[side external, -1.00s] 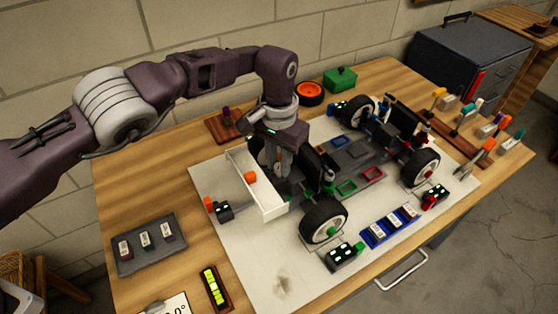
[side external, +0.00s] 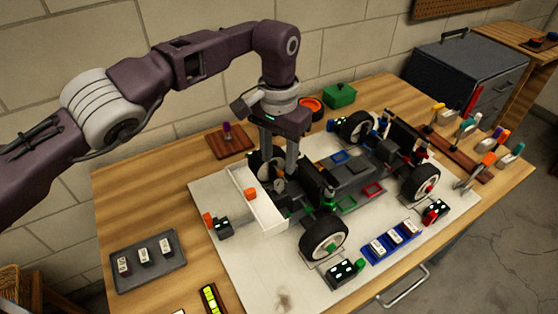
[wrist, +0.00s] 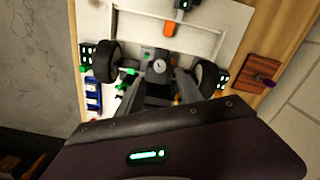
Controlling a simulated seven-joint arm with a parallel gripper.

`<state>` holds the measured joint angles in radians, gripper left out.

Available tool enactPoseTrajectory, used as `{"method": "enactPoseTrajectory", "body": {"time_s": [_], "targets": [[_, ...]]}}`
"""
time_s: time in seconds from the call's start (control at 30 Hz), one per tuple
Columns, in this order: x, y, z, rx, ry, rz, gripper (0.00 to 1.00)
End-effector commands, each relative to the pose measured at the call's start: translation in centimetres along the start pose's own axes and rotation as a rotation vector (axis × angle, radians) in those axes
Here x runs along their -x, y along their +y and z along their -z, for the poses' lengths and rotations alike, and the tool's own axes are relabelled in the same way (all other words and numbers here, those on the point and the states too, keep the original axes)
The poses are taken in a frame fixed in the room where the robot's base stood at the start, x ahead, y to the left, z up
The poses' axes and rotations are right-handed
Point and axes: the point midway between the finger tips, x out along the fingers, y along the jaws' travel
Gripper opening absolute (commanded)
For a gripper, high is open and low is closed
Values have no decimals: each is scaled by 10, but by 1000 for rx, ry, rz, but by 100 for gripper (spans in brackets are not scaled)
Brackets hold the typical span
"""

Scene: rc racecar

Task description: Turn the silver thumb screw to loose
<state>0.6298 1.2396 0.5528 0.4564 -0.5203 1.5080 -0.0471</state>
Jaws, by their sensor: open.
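A silver round knob, which looks like the thumb screw (wrist: 159,66), sits in the middle of the car's front end in the wrist view. The racecar (side external: 352,172) stands on a white board on the bench. My gripper (side external: 279,166) points down over the front end, behind the white front wing. In the wrist view my gripper (wrist: 160,80) is open, one finger on each side of the knob and apart from it. Nothing is held.
Close around the fingers are the front wheels (side external: 324,237) and the white wing (side external: 268,212) with an orange piece. A grey tray (side external: 181,268) lies left and a wooden block (side external: 230,142) behind. A tool rack (side external: 466,158) stands right. Space above the car is free.

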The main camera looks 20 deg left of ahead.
Motion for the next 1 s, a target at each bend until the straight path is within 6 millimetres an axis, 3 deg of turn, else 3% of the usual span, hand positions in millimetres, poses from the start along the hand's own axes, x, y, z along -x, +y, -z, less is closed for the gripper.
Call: {"method": "enactPoseTrajectory", "body": {"time_s": [0.17, 0.33, 0.67, 0.77, 1.0], "targets": [[0, -2, 4, -13, 14, -23, 43], [3, -16, 18, -154, 160, -153, 43], [-4, -17, -27, -495, 377, -114, 43], [-12, -15, -28, -519, 384, -104, 43], [-55, -7, -12, -518, 383, -103, 43]]}}
